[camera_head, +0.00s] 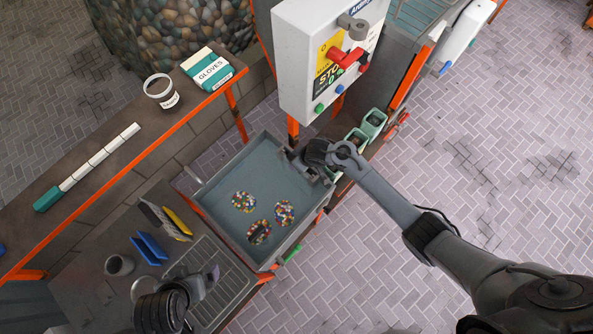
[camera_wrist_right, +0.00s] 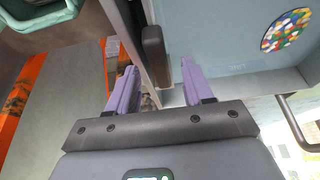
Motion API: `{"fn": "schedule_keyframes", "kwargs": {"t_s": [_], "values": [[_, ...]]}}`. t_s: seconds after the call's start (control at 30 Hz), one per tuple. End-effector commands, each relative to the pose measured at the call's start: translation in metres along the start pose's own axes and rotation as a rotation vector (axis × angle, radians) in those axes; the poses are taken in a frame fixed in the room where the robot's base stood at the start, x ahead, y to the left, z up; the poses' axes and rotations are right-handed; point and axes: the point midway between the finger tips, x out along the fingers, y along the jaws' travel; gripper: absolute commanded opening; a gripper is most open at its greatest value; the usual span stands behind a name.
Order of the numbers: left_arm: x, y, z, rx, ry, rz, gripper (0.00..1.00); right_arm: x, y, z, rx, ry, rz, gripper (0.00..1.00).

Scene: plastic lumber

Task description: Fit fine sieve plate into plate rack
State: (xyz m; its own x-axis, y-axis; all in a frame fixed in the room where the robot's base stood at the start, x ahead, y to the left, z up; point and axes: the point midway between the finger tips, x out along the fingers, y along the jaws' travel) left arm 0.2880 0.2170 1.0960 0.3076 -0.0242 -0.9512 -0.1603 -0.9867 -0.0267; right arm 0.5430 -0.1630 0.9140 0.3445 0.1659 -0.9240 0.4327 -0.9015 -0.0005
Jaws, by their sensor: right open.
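My right gripper (camera_head: 320,168) is at the upper right edge of a blue-grey tray (camera_head: 222,178). In the right wrist view its purple fingers (camera_wrist_right: 160,90) are apart, with a dark upright block (camera_wrist_right: 154,55) beyond the gap at the tray wall; nothing is clearly held. My left gripper (camera_head: 212,278) is low over a grooved panel (camera_head: 232,272); its finger gap cannot be made out. A rack-like holder with grey and yellow plates (camera_head: 178,222) stands on the bench, beside a blue holder (camera_head: 148,250). I cannot tell which plate is the fine sieve plate.
The tray holds three round patches of coloured pellets (camera_head: 243,201). A grey control box (camera_head: 300,70) with a red handle stands behind it. Green cups (camera_head: 374,122) are to its right. A grey cup (camera_head: 119,265) is on the bench. A shelf carries a gloves box (camera_head: 208,68).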

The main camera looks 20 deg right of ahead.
Motion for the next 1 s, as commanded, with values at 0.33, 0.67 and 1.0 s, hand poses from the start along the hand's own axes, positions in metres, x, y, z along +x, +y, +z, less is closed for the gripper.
{"fn": "schedule_keyframes", "kwargs": {"t_s": [0.33,0.67,1.0], "values": [[0.0011,-0.0008,0.0005,0.004,-0.001,-0.003,1.00,0.0057,0.0005,-0.0004,0.000,0.001,0.001,0.50],[0.0013,-0.0030,0.0013,0.013,-0.002,-0.010,1.00,0.0056,0.0004,-0.0002,0.001,0.000,0.001,0.00],[0.0013,-0.0025,0.0012,0.011,-0.002,-0.009,1.00,0.0052,0.0005,-0.0008,0.001,0.002,0.001,0.00]]}}
